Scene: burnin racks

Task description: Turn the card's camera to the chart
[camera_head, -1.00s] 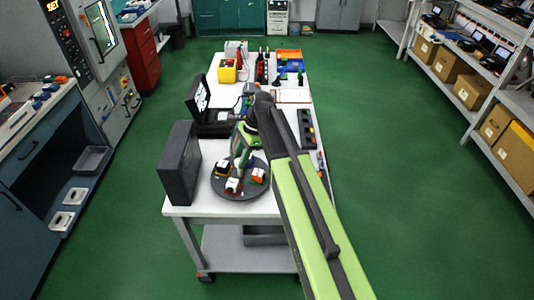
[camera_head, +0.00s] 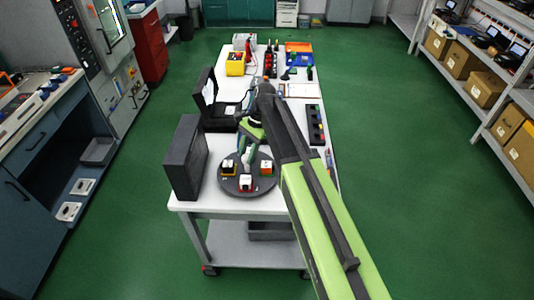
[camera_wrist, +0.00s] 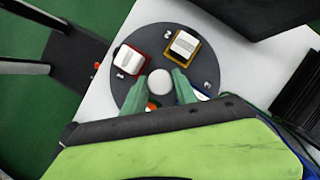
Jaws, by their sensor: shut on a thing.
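A dark round turntable (camera_head: 231,188) sits at the near end of the white cart top. It carries a yellow-and-white block (camera_head: 229,168), a red-and-white block (camera_head: 246,183) and an orange-and-white block (camera_head: 267,167), each beside a small printed mark. In the wrist view, my gripper (camera_wrist: 160,88) has its green fingers closed around a round white knob (camera_wrist: 160,86) at the disc's middle. The fingers partly hide the orange block there. A black open case with a black-and-white pattern (camera_head: 208,93) stands beyond the disc; I cannot tell whether that is the chart.
A tall black slab (camera_head: 185,158) stands left of the turntable, close to its rim. A strip with coloured parts (camera_head: 316,125) lies along the cart's right edge. Bins and tools crowd the far end. Shelves with boxes (camera_head: 487,88) stand at right beyond clear green floor.

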